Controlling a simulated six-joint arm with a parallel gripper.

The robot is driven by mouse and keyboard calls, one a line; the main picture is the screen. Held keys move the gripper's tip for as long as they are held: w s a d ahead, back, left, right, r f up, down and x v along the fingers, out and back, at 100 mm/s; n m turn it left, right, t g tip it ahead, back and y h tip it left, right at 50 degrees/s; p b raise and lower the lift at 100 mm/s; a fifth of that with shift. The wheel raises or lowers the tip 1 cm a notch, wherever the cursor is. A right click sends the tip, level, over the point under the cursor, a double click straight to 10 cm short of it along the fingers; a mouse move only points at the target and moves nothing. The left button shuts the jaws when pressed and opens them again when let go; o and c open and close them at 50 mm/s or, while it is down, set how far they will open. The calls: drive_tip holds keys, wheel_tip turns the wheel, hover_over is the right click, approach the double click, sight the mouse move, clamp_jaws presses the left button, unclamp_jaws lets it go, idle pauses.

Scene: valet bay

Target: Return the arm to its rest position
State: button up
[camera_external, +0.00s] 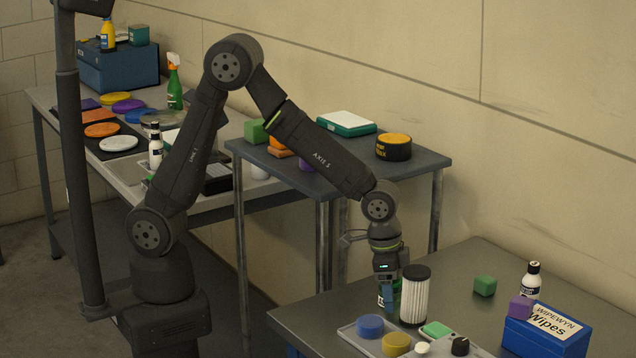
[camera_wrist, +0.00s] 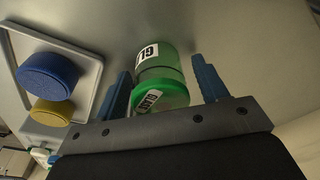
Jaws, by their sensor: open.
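My gripper (camera_external: 388,300) points down over the near right table, just left of a white pleated filter with a black cap (camera_external: 414,298). In the wrist view my gripper (camera_wrist: 162,70) is open, with a blue finger on either side of a green container with white labels (camera_wrist: 160,88). Gaps show between the container and both fingers. In the external view the container (camera_external: 395,292) is mostly hidden behind my gripper and the filter. My arm is stretched out from its base at left, bent at a high elbow.
A light tray (camera_external: 348,333) beside the gripper holds a blue disc (camera_external: 370,326) and a yellow disc (camera_external: 396,344). A grey table (camera_external: 430,160) stands behind my arm.

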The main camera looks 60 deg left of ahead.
drive_tip(key=shift+r, duration=1.95)
